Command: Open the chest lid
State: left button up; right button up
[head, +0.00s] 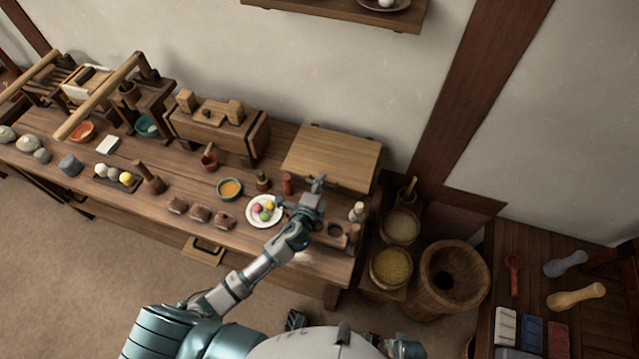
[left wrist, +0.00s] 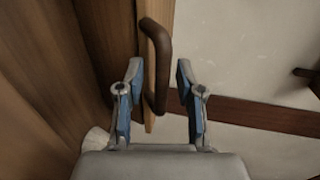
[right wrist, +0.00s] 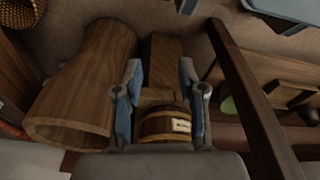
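The chest is a wooden box at the right end of the long table, against the wall. Its flat, light brown lid (head: 332,155) looks down in the head view. A dark curved handle (left wrist: 158,62) shows large in the left wrist view, at the edge of a light wooden board. My left gripper (head: 318,184) is at the chest's front edge. It is open, with the handle between and slightly beyond its fingers (left wrist: 160,80); I cannot tell if they touch it. My right gripper (right wrist: 160,82) is open, with nothing visibly held.
A plate (head: 264,211) with coloured balls and a red bottle (head: 287,184) stand close to my left gripper. A small pale bottle (head: 357,211) is to its right. Grain tubs (head: 391,267) and a large wooden mortar (head: 447,280) stand beyond the table's right end.

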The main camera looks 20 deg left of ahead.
pick_arm(q)
grip_shut()
